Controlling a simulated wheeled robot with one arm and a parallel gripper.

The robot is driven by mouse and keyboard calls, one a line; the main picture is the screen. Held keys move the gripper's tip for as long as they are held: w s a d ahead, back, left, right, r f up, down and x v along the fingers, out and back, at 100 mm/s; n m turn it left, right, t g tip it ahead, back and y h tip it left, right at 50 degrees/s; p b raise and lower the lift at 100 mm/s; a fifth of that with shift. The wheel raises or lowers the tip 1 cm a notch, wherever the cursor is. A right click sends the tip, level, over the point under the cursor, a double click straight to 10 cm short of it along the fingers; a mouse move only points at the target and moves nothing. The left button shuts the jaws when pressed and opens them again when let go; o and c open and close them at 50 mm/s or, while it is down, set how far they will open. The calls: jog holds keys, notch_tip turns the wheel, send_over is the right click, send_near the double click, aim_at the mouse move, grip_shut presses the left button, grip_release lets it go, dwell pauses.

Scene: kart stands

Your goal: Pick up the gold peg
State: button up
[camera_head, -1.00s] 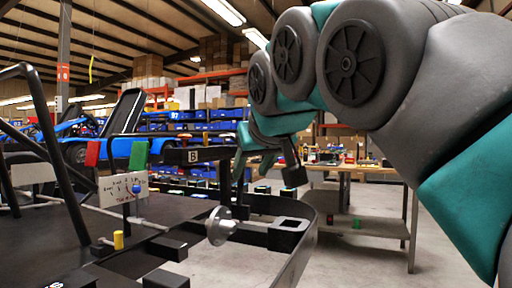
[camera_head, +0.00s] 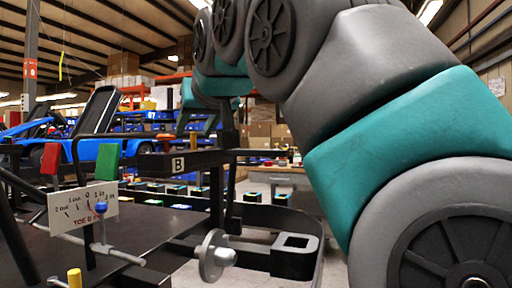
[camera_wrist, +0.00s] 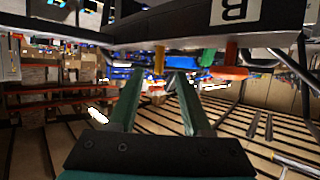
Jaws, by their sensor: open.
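The gold peg (camera_wrist: 159,60) is a short upright cylinder on a dark beam. It shows in the upside-down wrist view, lined up between the tips of my gripper (camera_wrist: 158,76). The two teal fingers stand apart and nothing is between them; the peg looks to lie just past their tips. In the head view my gripper (camera_head: 197,128) points down over the beam marked B (camera_head: 178,164), right of the label. A yellow cylinder (camera_head: 75,278) stands at the lower left of the head view, apart from my gripper.
A red knob (camera_head: 166,142) stands on the beam near the B label. Red (camera_head: 50,160) and green (camera_head: 107,161) flags and a white scale card (camera_head: 84,208) stand to the left. A metal hub (camera_head: 215,255) and curved bumper are below. A workbench (camera_head: 275,172) stands behind.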

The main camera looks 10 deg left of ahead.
aim_at(193, 134)
jog(key=shift+p+x, duration=0.35)
jog(key=shift+x, duration=2.7)
jog(key=shift+d, duration=0.1)
jog(key=shift+c, duration=0.3)
grip_shut()
